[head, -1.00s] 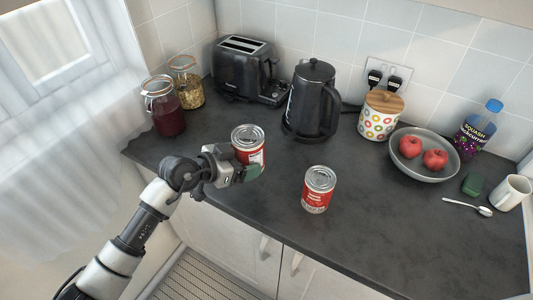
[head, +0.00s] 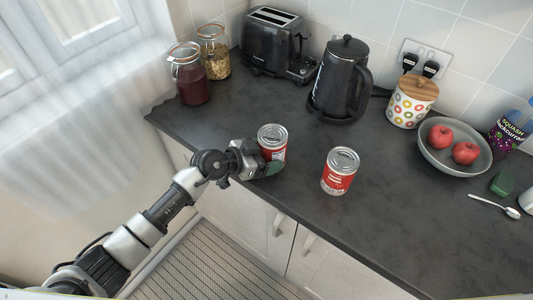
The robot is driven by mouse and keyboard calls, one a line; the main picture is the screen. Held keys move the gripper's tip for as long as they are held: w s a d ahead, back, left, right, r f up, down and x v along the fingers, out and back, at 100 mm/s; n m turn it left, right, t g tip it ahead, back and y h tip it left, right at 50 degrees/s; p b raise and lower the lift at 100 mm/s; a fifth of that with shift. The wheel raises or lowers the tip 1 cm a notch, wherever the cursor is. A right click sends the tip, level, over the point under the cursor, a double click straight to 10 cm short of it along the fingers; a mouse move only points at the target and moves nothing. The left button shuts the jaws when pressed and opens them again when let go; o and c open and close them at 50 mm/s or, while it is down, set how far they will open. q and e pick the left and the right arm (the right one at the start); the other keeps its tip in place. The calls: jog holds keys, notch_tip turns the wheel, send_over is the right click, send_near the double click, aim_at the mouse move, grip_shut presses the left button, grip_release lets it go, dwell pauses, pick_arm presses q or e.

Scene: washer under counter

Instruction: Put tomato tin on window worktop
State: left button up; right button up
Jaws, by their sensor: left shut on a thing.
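Two red-labelled tins show in the head view. My left gripper (head: 262,168) is shut on one tomato tin (head: 272,143), which is upright at the front left of the dark worktop (head: 225,125). The gripper's fingers hide the tin's lower part, so I cannot tell whether it touches the surface. The other tin (head: 339,171) stands upright on the worktop to the right, apart from the gripper. My right gripper is not in the view.
Behind are two glass jars (head: 189,77), a black toaster (head: 273,42), a black kettle (head: 340,80) and a patterned canister (head: 411,103). A bowl (head: 455,148) with apples, a green sponge (head: 502,184) and a spoon (head: 493,205) lie right. Worktop between jars and held tin is clear.

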pick_arm(q)
jog(key=o, duration=1.1)
jog(key=shift+w+f, duration=0.1)
jog(key=shift+o, duration=0.2)
jog(key=shift+a+r, duration=0.3)
jog(key=shift+a, duration=0.05)
jog(key=v, duration=1.1)
jog(key=shift+s, duration=0.25)
jog(key=shift+r, duration=0.15)
